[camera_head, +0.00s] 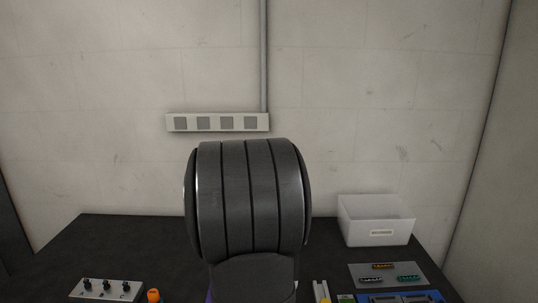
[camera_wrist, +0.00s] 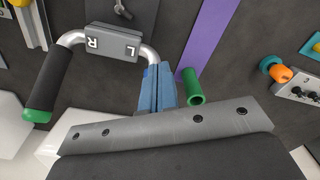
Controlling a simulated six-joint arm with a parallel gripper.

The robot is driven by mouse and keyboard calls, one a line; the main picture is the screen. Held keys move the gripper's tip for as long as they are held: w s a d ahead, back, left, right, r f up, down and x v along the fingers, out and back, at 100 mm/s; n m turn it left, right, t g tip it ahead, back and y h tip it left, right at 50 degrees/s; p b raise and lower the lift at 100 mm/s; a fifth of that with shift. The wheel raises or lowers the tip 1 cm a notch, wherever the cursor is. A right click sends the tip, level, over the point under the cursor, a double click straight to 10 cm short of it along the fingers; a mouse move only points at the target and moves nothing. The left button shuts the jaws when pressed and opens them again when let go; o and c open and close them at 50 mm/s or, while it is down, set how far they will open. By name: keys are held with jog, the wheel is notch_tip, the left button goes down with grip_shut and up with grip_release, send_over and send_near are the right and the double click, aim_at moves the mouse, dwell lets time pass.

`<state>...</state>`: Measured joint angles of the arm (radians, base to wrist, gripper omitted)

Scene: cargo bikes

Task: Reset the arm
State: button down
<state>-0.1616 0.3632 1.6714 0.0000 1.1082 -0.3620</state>
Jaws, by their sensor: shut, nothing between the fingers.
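My arm fills the middle of the head view and hides the gripper there. In the wrist view my gripper (camera_wrist: 157,72) shows two blue fingers pressed together, shut and empty. Past them is a silver bent handlebar (camera_wrist: 148,52) with a grey block (camera_wrist: 113,42) marked R and L. A dark grip with a green end (camera_wrist: 42,120) is at its left. A green tube end (camera_wrist: 195,86) shows just right of the fingers. The fingers overlap the bar's right part in the picture; I cannot tell whether they touch it.
A white bin (camera_head: 375,221) stands at the back right of the dark table (camera_head: 120,240). In front of it is a grey tray (camera_head: 362,269) with small coloured parts. A switch panel (camera_head: 106,290) and an orange knob (camera_head: 153,295) are at front left. A purple strip (camera_wrist: 208,35) lies on the table.

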jog(key=shift+s+r, duration=0.4)
jog(key=shift+r, duration=0.25)
jog(key=shift+s+r, duration=0.35)
jog(key=shift+r, duration=0.25)
jog(key=c, duration=2.1)
grip_release()
jog(key=o, duration=1.1)
jog(key=shift+c, duration=0.2)
jog(key=o, duration=1)
jog(key=d+r+m, duration=0.1)
jog(key=r, duration=0.1)
jog(key=s+d+r+m, duration=0.1)
jog(key=r, duration=0.1)
jog(key=s+d+r+m, duration=0.1)
jog(key=d+r, duration=0.1)
jog(key=shift+r, duration=0.2)
jog(key=shift+o, duration=0.2)
notch_tip(320, 180, up, 5)
jog(key=s+d+m, duration=0.3)
notch_tip(320, 180, down, 10)
jog(key=shift+w+d+h, duration=0.2)
jog(key=shift+d+h, duration=0.05)
jog(key=shift+h, duration=0.05)
